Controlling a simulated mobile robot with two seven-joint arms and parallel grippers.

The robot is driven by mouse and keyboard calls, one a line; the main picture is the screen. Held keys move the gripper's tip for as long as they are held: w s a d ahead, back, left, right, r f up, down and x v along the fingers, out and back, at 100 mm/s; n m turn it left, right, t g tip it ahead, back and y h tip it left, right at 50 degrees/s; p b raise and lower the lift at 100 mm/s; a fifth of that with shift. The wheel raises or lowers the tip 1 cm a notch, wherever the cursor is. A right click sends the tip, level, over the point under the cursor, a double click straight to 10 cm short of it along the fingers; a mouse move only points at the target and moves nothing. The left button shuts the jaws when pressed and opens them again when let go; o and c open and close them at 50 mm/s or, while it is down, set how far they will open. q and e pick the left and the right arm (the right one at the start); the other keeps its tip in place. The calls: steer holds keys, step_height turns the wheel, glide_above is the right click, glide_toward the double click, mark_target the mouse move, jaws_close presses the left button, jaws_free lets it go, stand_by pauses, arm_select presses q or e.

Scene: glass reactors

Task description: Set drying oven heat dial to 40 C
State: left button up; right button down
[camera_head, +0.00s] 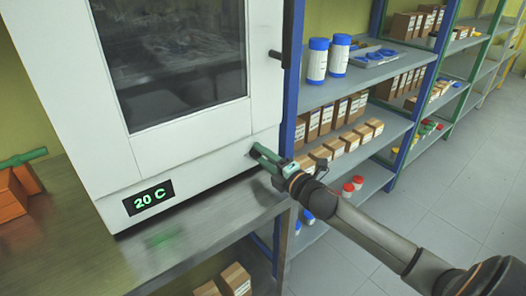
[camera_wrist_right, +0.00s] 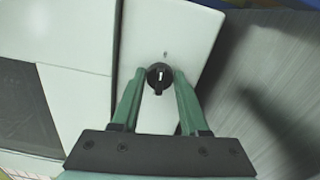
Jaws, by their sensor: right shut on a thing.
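The white drying oven (camera_head: 190,150) stands on a metal bench. Its display (camera_head: 148,197) reads 20 C in green. The black heat dial (camera_wrist_right: 159,77) with a white pointer mark is on the oven's pale panel in the right wrist view, below a small mark. My right gripper (camera_head: 260,152) is at the oven's lower right front corner in the head view. In the wrist view its green fingers (camera_wrist_right: 158,78) are on both sides of the dial, shut on it. The dial is hidden by the gripper in the head view. My left gripper is not in view.
A blue-framed shelf (camera_head: 350,92) with bottles and boxes stands right of the oven, close to my right arm. The bare metal bench (camera_head: 80,240) extends in front of the oven.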

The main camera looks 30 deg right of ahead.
steer(key=shift+m+p, duration=0.3)
steer(key=shift+m, duration=0.4)
steer(key=shift+c, duration=2.2)
jaws_free()
steer(key=shift+s, duration=0.1)
steer(key=s+d, duration=0.1)
steer(key=s, duration=1.1)
steer(key=shift+s, duration=0.15)
